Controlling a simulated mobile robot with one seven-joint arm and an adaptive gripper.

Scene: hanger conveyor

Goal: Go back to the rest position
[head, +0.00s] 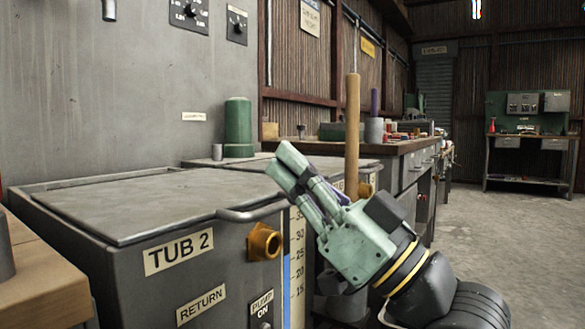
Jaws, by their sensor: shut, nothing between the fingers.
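My gripper (287,166) is pale green and in the middle of the head view. Its two fingers lie close together, shut and empty, and point up and to the left. It is in front of the right end of the grey tub labelled TUB 2 (130,205), and it hides part of the tub's level scale (297,230). I cannot tell how far it is from the tub. My arm runs down to the lower right corner.
The tub has a bar handle (250,215) and a brass fitting (264,242). A wooden pole (352,130) stands behind my gripper. A green cylinder (238,125) stands behind the tub. A workbench (400,148) runs along the wall. Open floor (490,225) lies to the right.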

